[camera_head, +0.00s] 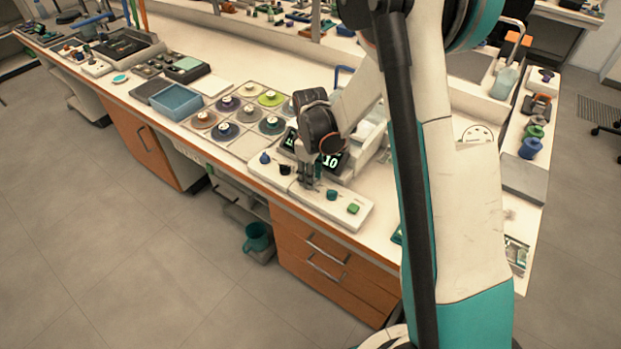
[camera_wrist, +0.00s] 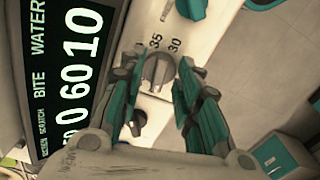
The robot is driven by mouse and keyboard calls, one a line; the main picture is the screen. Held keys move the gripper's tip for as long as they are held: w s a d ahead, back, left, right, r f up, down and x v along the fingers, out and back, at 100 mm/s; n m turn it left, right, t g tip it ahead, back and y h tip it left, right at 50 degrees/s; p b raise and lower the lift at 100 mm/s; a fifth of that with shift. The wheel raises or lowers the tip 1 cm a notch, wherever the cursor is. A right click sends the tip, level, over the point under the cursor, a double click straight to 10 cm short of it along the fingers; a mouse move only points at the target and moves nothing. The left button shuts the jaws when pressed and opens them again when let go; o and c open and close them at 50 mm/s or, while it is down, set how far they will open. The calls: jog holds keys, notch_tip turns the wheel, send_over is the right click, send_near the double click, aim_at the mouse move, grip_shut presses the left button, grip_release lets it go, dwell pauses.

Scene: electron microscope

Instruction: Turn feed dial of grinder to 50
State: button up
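The grinder's white control panel (camera_head: 342,209) lies along the bench front, with a lit display (camera_head: 331,161) behind it. In the wrist view, a grey dial (camera_wrist: 157,72) sits on the panel, with the printed numbers 35 and 30 beside its far end. My gripper (camera_wrist: 159,68) has its two teal fingers apart, one on each side of this dial; I cannot tell whether they touch it. The dark display (camera_wrist: 76,75) at left reads sideways, with WATER, BITE, 60 and 10 legible. In the head view my gripper (camera_head: 310,180) points down and hides the dial.
A teal knob (camera_wrist: 192,8) and a dark knob (camera_wrist: 138,122) flank the dial. A green knob (camera_head: 353,208) and a blue knob (camera_head: 265,158) stand on the panel. Left of the grinder are trays of round discs (camera_head: 224,130) and a blue bin (camera_head: 175,102).

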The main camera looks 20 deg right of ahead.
jog(key=shift+f, duration=0.25)
grip_shut()
